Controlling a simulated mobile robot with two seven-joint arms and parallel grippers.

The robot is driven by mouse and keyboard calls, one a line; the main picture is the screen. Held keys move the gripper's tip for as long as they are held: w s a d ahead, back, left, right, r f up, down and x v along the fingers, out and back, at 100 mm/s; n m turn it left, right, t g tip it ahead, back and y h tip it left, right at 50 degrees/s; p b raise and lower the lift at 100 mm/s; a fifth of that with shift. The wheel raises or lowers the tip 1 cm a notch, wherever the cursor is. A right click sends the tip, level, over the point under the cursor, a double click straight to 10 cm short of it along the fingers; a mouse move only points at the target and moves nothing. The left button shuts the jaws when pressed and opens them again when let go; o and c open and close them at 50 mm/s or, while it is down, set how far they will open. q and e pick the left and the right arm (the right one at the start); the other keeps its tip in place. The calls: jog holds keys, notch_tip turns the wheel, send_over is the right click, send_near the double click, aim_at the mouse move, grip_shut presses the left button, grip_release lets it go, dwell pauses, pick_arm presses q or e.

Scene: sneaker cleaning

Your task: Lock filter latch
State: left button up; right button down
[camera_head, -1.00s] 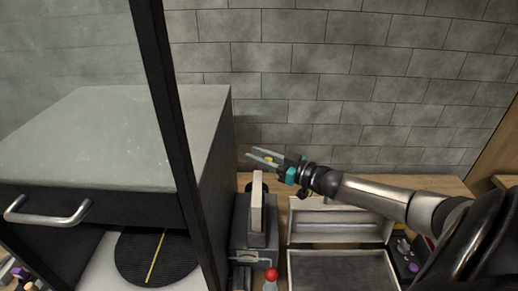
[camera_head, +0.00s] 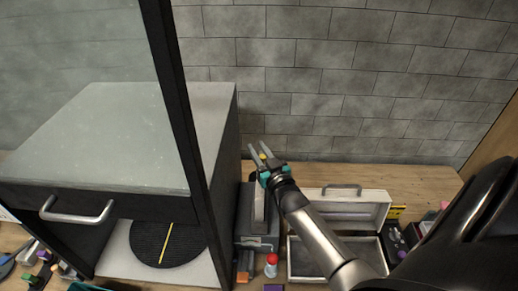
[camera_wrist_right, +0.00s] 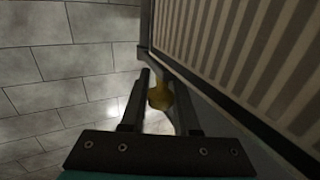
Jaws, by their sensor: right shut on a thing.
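The filter latch is a small yellow-brown knob (camera_wrist_right: 160,96) between the two dark fingers of my right gripper (camera_wrist_right: 157,80) in the right wrist view. My right gripper is shut on it. The pleated filter (camera_wrist_right: 245,45) with its dark frame fills the upper right of that view, beside the fingers. In the head view my right gripper (camera_head: 259,150) is at the top of the narrow grey filter unit (camera_head: 244,212), with a speck of yellow between its fingers. The latch's exact angle is hard to tell. My left gripper is not in view.
A large grey cabinet (camera_head: 130,125) with a bar handle stands left of the filter unit, behind a black post (camera_head: 180,110). An open metal case (camera_head: 345,195) lies to the right. A red-capped bottle (camera_head: 271,265) stands in front. A tiled wall (camera_head: 350,100) is behind.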

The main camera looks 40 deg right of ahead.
jog(key=shift+m+h, duration=0.5)
jog(key=shift+h, duration=0.2)
jog(key=shift+w, duration=0.1)
jog(key=c, duration=0.7)
grip_release()
jog(key=shift+o, duration=0.2)
jog(key=b+v, duration=0.1)
jog(key=v, duration=1.4)
jog(key=shift+r, duration=0.2)
jog(key=shift+a, duration=0.1)
